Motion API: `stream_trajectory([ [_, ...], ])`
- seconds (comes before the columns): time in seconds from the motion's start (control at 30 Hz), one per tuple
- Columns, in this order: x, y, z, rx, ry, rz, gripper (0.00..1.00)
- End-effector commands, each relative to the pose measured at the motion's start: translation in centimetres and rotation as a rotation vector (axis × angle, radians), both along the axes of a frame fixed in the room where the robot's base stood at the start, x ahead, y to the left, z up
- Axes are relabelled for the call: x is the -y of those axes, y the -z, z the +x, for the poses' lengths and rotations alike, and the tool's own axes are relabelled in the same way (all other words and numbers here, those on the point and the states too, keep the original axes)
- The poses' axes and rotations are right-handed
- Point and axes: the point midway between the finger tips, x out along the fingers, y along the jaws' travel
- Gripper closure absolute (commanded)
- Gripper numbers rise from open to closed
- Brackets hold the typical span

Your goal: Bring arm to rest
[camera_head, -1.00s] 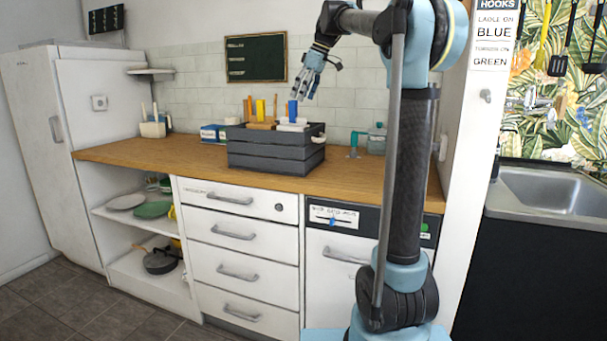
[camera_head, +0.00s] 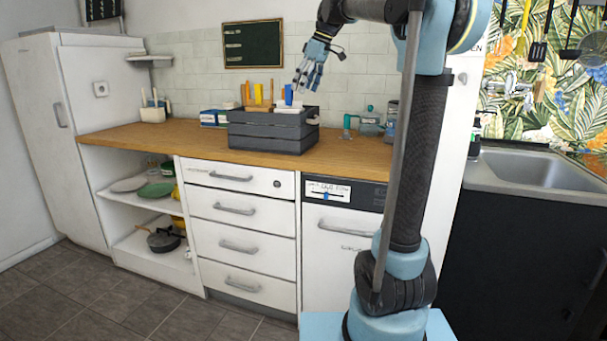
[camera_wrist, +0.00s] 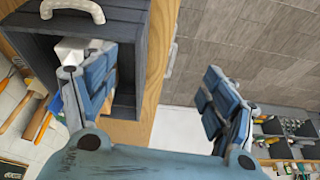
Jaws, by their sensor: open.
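My gripper (camera_head: 306,78) hangs at the end of my raised arm, above the right part of the dark grey crate (camera_head: 265,138) on the wooden worktop. In the wrist view my gripper (camera_wrist: 163,92) has its blue fingers spread wide apart with nothing between them. The crate shows behind the left finger in the wrist view (camera_wrist: 125,30), with a pale handle (camera_wrist: 72,9). My gripper appears apart from the crate, though the exact gap is hard to judge.
A sink (camera_head: 545,170) is at the right, below hanging utensils.

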Motion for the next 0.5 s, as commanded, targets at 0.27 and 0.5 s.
stream_trajectory([
  [0.27,2.8,3.2,-4.1,-0.027,0.123,-0.019,0.22],
  [0.5,6.7,8.7,-10.2,-0.064,0.308,-0.047,0.22],
])
